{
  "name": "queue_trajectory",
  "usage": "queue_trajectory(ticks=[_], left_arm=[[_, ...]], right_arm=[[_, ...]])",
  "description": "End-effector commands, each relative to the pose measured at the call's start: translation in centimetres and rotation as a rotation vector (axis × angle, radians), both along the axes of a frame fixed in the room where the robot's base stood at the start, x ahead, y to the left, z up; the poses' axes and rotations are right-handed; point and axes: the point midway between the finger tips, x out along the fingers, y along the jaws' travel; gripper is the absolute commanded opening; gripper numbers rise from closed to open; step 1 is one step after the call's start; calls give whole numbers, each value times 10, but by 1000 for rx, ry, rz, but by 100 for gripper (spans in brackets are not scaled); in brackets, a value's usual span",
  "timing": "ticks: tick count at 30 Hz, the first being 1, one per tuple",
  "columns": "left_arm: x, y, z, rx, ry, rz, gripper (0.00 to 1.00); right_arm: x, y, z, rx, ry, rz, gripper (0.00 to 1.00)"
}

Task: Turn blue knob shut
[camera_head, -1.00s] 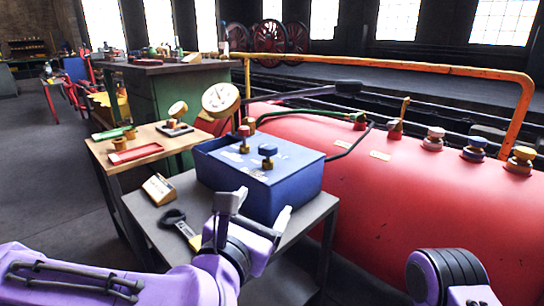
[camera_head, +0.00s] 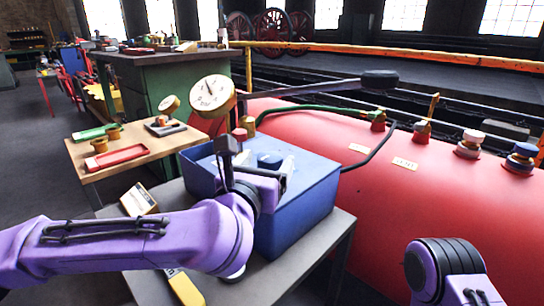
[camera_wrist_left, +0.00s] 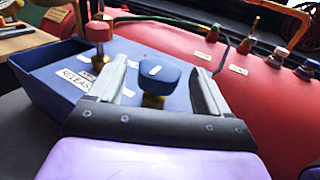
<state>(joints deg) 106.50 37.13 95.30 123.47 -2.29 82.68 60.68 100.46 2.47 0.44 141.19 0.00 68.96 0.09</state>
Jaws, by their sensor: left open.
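The blue knob (camera_head: 270,160) sits on a brass stem on top of the blue box (camera_head: 312,190), partly hidden behind my left gripper in the head view. In the left wrist view the blue knob (camera_wrist_left: 158,76) has a white mark on its top. My left gripper (camera_head: 256,168) is open above the box. In the left wrist view its two fingers (camera_wrist_left: 158,82) stand on either side of the blue knob, with a gap showing on both sides. My right arm shows at the lower right, but its gripper is out of view.
A red knob (camera_wrist_left: 98,32) stands near the blue one, beside a gauge (camera_head: 212,93). The box rests on a grey table (camera_head: 318,243) with a yellow tool (camera_head: 184,288). A red boiler (camera_head: 400,210) with several valves, one blue-capped (camera_head: 523,156), lies to the right.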

Motion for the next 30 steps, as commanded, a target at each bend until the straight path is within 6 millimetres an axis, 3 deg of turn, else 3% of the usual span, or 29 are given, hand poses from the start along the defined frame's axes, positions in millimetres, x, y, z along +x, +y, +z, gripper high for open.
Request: queue_trajectory(ticks=[6, 16, 17, 21, 30], left_arm=[[34, -11, -1, -1, 0, 1, 78], [41, -12, 0, 1, -1, 3, 78], [41, -11, 0, 1, -1, 3, 72], [40, -11, 0, 1, -1, 3, 27], [40, -11, 1, 0, 0, -19, 27]], right_arm=[[0, 0, -7, 1, 1, -1, 0], [0, 1, -7, 2, 0, -1, 0], [0, 1, -7, 2, 0, -1, 0], [0, 1, -7, 2, 0, -1, 0], [0, 0, -4, 2, 0, -1, 0]])
